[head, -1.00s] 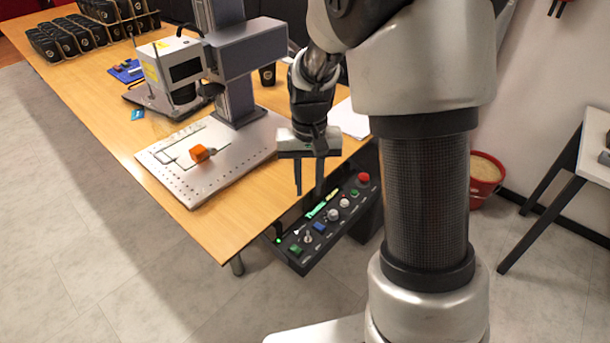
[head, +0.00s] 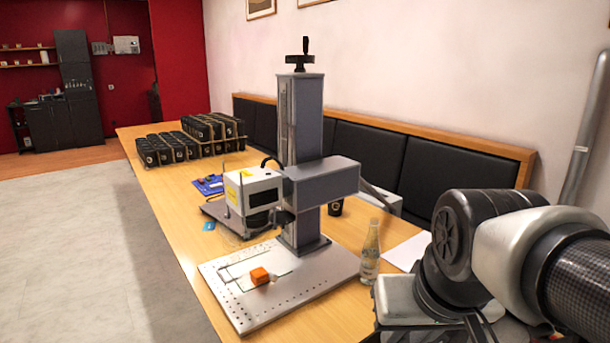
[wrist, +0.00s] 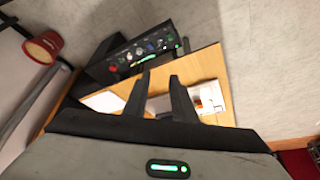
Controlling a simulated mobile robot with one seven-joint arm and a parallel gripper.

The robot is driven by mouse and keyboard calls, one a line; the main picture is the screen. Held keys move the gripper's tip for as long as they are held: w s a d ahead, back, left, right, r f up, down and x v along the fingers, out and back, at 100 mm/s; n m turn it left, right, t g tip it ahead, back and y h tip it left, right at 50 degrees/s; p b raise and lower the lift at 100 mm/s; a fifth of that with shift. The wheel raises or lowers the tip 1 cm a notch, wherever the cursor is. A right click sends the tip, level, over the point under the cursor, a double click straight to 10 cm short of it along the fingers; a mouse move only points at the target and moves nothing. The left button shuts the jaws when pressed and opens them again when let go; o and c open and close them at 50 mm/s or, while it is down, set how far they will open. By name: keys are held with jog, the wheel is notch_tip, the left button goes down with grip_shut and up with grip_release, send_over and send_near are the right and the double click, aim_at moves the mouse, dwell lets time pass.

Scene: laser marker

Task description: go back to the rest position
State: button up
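My gripper (wrist: 160,92) shows in the wrist view with its two dark fingers apart and nothing between them. In the head view my arm is at the lower right, near the table's front end, and the fingertips cannot be made out clearly. The laser marker (head: 305,180) stands on the wooden table with its head over a perforated metal base plate (head: 235,312). An orange block (head: 260,276) lies on that plate, apart from my gripper.
A glass bottle (head: 371,255) stands between the marker and my arm. Several black cups (head: 165,150) fill holders at the table's far end. A control box (wrist: 145,48) and a red bucket (wrist: 43,47) show in the wrist view. Floor left of the table is clear.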

notch_tip(320, 180, up, 18)
jog(key=s+p, duration=0.2)
jog(key=p, duration=1.5)
jog(key=shift+s+t+p, duration=0.25)
jog(key=shift+t+p, duration=0.05)
